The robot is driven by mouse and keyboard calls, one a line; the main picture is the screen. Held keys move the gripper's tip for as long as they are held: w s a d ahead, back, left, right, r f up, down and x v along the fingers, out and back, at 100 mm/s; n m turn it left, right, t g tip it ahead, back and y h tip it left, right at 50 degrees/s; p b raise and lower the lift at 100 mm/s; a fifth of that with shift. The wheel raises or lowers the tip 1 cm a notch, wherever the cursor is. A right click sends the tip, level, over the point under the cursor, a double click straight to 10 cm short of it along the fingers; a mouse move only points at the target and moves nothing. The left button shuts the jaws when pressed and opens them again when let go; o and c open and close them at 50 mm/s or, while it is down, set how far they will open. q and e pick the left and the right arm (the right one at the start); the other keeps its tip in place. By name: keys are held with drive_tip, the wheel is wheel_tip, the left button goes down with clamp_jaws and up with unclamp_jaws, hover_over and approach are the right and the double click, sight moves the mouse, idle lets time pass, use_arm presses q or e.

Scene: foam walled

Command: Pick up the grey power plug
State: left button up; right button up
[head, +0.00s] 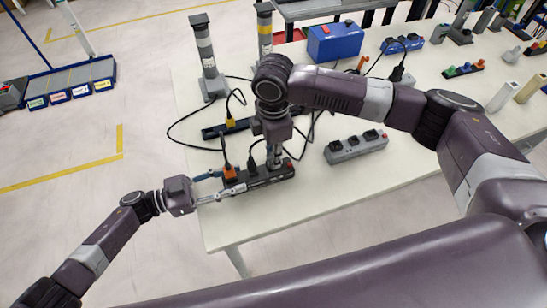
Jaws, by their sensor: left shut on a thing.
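A black power strip (265,177) lies near the table's front edge. An orange plug (230,172) stands in its left end, and a black plug (252,167) stands right of it. My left gripper (232,180) reaches in from the left, its fingers on both sides of the strip's left end, shut on it. My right gripper (274,160) points down at the strip, right of the black plug. Its fingers are small and look close together; I cannot tell whether they hold anything. I cannot make out the grey plug for certain; the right gripper may hide it.
A grey power strip (356,147) lies to the right. Another dark strip with a yellow plug (230,122) lies behind, with loose black cables around. Two posts (205,55) (264,28) and a blue box (335,42) stand farther back. The white table (330,200) is clear in front.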

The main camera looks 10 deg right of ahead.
clamp_jaws()
drive_tip(key=shift+r, duration=0.25)
use_arm(q)
drive_tip(key=shift+f, duration=0.1)
use_arm(e)
wheel_tip(320, 180, up, 10)
drive_tip(key=shift+f, duration=0.2)
use_arm(q)
drive_tip(key=o, duration=1.4)
